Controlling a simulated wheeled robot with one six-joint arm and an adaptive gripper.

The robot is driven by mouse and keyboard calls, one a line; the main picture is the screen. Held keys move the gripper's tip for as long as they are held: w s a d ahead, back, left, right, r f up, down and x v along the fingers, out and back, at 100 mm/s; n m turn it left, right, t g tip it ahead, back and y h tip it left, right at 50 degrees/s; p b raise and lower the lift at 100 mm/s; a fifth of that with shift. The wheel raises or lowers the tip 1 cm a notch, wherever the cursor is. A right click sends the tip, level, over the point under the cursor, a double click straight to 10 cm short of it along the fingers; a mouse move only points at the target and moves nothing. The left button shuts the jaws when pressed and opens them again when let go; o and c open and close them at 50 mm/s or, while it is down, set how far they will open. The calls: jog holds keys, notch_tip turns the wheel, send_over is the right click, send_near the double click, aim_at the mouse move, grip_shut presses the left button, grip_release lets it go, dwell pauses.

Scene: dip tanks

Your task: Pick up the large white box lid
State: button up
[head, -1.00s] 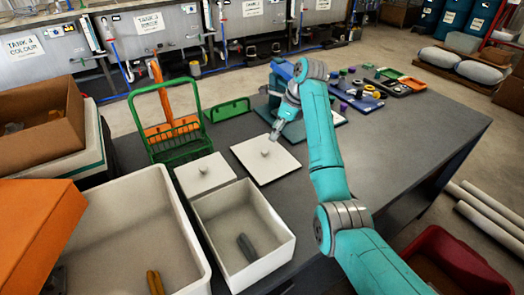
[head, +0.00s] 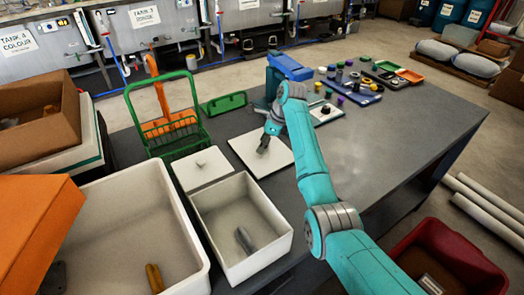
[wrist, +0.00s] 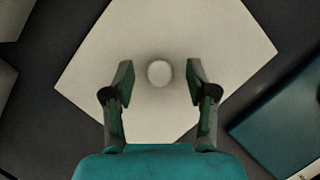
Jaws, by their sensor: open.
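The large white lid (head: 264,168) lies flat on the dark table, with a round knob at its middle. In the wrist view the lid (wrist: 155,120) fills the centre, and its knob (wrist: 160,73) appears between my two fingertips. My gripper (wrist: 160,80) is open and empty over the lid, pointing down. In the head view my gripper (head: 264,147) hides the knob. I cannot tell the exact height of my fingertips above the lid. A smaller white lid (head: 202,174) with a knob lies to the left.
An open white box (head: 272,243) with a grey object inside stands in front. A green rack (head: 178,146) stands at the back left, and a larger white bin (head: 95,205) at the left. Small coloured items (head: 365,84) lie further back. The table's right side is clear.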

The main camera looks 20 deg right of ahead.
grip_shut()
jog(key=shift+r, duration=0.1)
